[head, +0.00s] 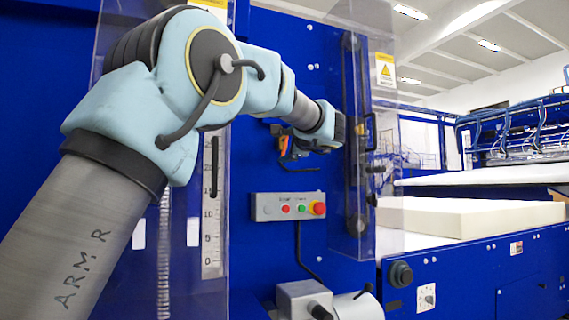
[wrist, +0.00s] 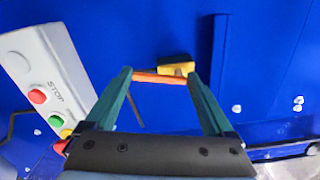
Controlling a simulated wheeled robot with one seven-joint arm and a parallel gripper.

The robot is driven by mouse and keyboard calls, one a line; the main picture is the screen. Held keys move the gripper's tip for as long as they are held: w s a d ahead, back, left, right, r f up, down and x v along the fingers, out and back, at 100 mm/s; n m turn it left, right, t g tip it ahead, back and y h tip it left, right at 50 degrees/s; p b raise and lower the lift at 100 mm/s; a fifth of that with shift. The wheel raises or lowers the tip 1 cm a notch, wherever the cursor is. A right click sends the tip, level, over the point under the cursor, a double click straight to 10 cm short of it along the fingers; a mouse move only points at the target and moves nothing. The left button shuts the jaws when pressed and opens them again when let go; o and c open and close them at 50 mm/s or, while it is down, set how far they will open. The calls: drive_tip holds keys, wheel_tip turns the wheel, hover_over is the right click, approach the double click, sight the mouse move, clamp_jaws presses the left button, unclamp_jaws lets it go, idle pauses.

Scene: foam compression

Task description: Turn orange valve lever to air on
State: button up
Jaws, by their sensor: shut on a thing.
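The orange valve lever (wrist: 160,78) lies across the gap between my fingertips in the wrist view. A yellow and dark valve part (wrist: 177,67) sits just behind it against the blue panel. My gripper (wrist: 158,82) has two teal fingers, one at each end of the visible lever, and is shut on it. In the head view, my gripper (head: 289,147) is at the blue machine face, with the orange lever (head: 283,146) at its tip. The valve body is mostly hidden there, and I cannot read any air on or off marking.
A grey control box (head: 288,206) with green and red buttons is below my gripper; it also shows at left in the wrist view (wrist: 45,85). A clear guard panel (head: 365,130) stands right of my wrist. A foam block (head: 470,218) lies on the table at right.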

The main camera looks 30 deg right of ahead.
drive_tip(key=shift+d+f+n+b, duration=0.2)
drive_tip(key=shift+d+n+b, duration=0.05)
drive_tip(key=shift+n+b, duration=1)
drive_tip(key=o, duration=1.1)
drive_tip(key=shift+r, duration=0.1)
drive_tip(key=s, duration=0.3)
drive_tip(key=s+b, duration=0.1)
drive_tip(key=s, duration=0.3)
drive_tip(key=s+a+b, duration=0.1)
drive_tip(key=s, duration=0.2)
drive_tip(key=shift+s+a, duration=0.1)
drive_tip(key=shift+s, duration=0.3)
